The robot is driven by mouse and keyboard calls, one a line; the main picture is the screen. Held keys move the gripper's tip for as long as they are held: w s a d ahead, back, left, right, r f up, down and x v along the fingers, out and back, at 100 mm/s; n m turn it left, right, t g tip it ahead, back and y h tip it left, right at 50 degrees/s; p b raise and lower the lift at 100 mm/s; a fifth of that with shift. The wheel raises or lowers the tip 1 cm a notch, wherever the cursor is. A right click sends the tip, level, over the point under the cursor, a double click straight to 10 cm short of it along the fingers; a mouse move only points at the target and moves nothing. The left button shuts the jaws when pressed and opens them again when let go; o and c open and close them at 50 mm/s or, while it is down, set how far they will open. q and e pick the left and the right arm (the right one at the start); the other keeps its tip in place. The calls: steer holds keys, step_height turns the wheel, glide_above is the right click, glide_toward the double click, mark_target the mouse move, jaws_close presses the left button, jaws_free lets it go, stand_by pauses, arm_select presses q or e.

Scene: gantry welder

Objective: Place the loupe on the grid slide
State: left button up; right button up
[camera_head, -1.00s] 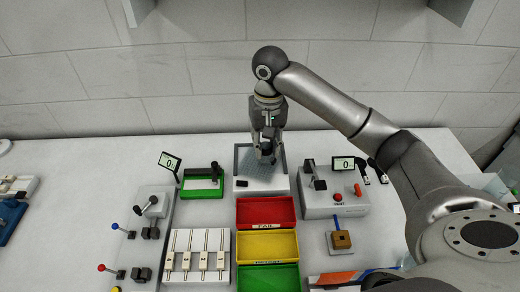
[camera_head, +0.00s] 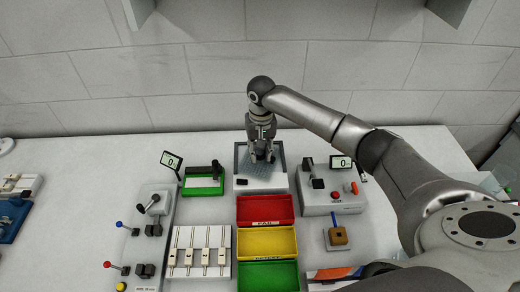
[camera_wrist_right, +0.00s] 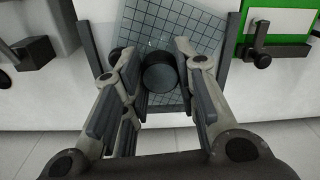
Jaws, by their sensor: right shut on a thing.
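In the right wrist view the grid (camera_wrist_right: 185,25) fills the upper middle, tilted between dark side rails. My right gripper (camera_head: 262,158) points down over the back part of the slide. In the wrist view its fingers (camera_wrist_right: 160,75) are shut on the loupe (camera_wrist_right: 160,72), a short dark cylinder. The loupe is over the grid's edge nearest the wall; I cannot tell whether it touches. My left gripper is not in view.
A small black block (camera_head: 241,182) is at the slide's front left. A green device (camera_head: 202,182) stands left, a grey control box (camera_head: 335,200) right. Red (camera_head: 265,209), yellow (camera_head: 266,242) and green (camera_head: 267,277) trays lie in front. The wall is close behind.

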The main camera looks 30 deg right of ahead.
mark_target(260, 152)
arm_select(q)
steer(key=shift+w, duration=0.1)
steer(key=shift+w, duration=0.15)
arm_select(e)
steer(key=o, duration=1)
steer(key=shift+f, duration=0.1)
steer(key=shift+o, duration=0.2)
arm_select(q)
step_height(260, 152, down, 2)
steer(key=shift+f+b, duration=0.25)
steer(key=shift+b, duration=1)
arm_select(e)
step_height(260, 152, up, 12)
